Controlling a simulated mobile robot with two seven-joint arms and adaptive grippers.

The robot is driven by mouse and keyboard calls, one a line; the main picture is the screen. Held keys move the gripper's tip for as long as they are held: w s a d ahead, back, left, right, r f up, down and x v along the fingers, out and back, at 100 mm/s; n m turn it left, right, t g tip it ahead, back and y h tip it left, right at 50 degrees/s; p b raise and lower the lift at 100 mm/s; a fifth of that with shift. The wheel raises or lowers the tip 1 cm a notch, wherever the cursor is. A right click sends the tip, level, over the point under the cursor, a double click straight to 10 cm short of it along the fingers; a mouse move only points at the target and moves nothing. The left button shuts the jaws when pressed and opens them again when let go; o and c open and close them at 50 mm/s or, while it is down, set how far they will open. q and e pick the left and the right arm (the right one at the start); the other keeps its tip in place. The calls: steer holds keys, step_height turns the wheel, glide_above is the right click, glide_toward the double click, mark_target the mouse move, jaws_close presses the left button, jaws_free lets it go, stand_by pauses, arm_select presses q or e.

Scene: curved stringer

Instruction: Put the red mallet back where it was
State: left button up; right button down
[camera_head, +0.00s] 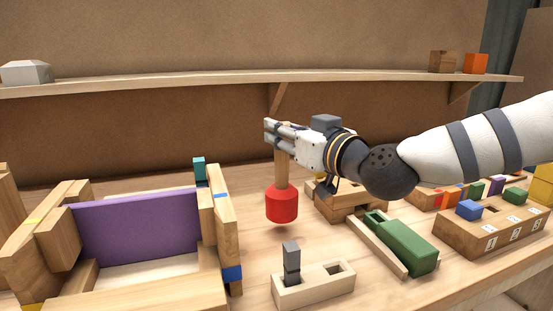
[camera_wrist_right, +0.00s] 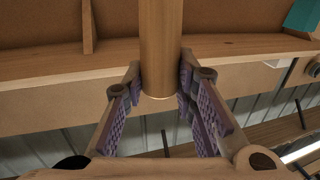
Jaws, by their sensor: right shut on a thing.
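The red mallet (camera_head: 282,204) hangs head down in the head view, with its wooden handle upright. Its red head is a little above the workbench, with a shadow under it. My right gripper (camera_head: 279,137) is shut on the upper part of the handle. In the right wrist view the wooden handle (camera_wrist_right: 160,50) stands between the two purple-padded fingers of my right gripper (camera_wrist_right: 160,90). The head of the mallet does not show in the wrist view. My left gripper is in neither view.
A wooden frame with a purple panel (camera_head: 135,228) stands at left. A small block with a grey peg (camera_head: 291,262) is in front of the mallet. A green block (camera_head: 408,246), a numbered block (camera_head: 490,232) and other coloured pieces lie at right. A shelf (camera_head: 200,82) runs behind.

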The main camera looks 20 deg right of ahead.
mark_target(285, 154)
steer(key=f, duration=0.3)
steer(key=w+f+b, duration=0.1)
steer(key=shift+a+f, duration=0.15)
steer(key=shift+a, duration=0.1)
steer(key=shift+r, duration=0.25)
steer(key=shift+f, duration=0.15)
steer(key=c, duration=1.3)
jaws_free()
steer(key=shift+f, duration=0.1)
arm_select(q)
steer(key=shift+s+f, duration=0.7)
